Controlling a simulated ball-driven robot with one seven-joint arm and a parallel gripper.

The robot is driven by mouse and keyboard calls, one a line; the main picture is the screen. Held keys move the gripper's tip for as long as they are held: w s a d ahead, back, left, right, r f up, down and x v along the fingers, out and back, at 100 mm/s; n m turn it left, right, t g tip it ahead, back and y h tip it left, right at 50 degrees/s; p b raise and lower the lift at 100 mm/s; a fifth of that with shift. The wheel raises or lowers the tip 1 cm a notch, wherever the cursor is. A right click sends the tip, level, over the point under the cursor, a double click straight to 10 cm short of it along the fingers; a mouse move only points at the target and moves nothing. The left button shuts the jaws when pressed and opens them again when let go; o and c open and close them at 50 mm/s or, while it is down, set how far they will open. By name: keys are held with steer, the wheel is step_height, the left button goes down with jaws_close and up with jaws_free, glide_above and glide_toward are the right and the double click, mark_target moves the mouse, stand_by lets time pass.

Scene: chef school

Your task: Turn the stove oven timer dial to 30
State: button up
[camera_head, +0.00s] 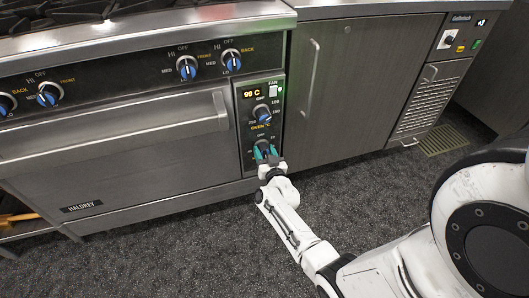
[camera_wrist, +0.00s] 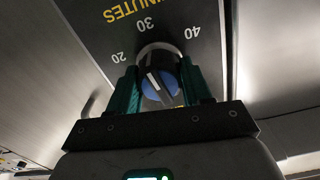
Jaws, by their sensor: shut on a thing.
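The timer dial (camera_wrist: 157,88) has a blue face with a white pointer line and sits on a dark panel (camera_wrist: 165,28) marked MINUTES, upside down in the wrist view. The numbers 20, 30 and 40 show around it. The line's upper end leans slightly left, roughly between 20 and 30; I cannot tell the exact setting. My gripper (camera_wrist: 160,82) has its teal fingers on both sides of the dial, shut on it. In the head view my gripper (camera_head: 266,151) is at the lower control panel (camera_head: 248,117) of the stove and mostly hides the dial.
The oven temperature dial (camera_head: 261,113) and a display reading 99 C (camera_head: 252,94) are above my gripper. The oven door handle (camera_head: 221,110) sticks out close at left. A grey cabinet (camera_head: 345,95) is at right. The carpet in front (camera_head: 200,240) is clear.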

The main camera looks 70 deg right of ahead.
steer(key=shift+m, duration=0.7)
steer(key=o, duration=1)
steer(key=shift+o, duration=0.2)
steer(key=shift+s, duration=0.1)
steer(key=p+v, duration=0.3)
steer(key=v, duration=0.7)
steer(key=shift+s+a, duration=0.15)
steer(key=shift+a, duration=0.15)
